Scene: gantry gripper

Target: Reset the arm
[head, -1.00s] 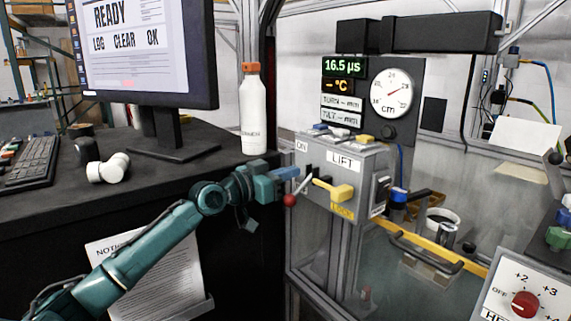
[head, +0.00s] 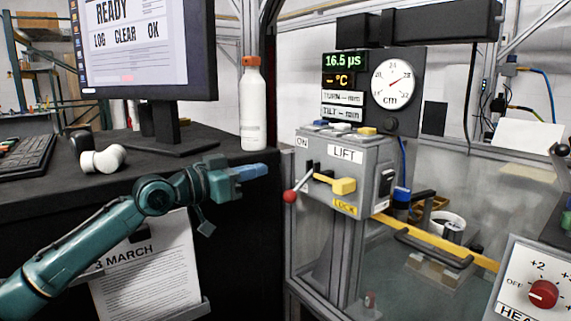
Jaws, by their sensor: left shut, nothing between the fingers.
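My left arm comes in from the left, and its gripper (head: 262,170) is shut and empty. It points right, in front of the desk's right edge. It is apart from the grey control box (head: 341,165) marked LIFT, just left of its lever with a red ball (head: 290,196). A yellow handle (head: 336,183) sticks out of the box's front above a LOCK label. My right gripper is not in view.
A white bottle (head: 252,108) and a monitor (head: 143,55) stand on the black desk (head: 221,162). A yellow bar (head: 430,240) runs right of the box. A heater panel (head: 538,285) with a red knob is at lower right. A gauge (head: 392,83) stands behind.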

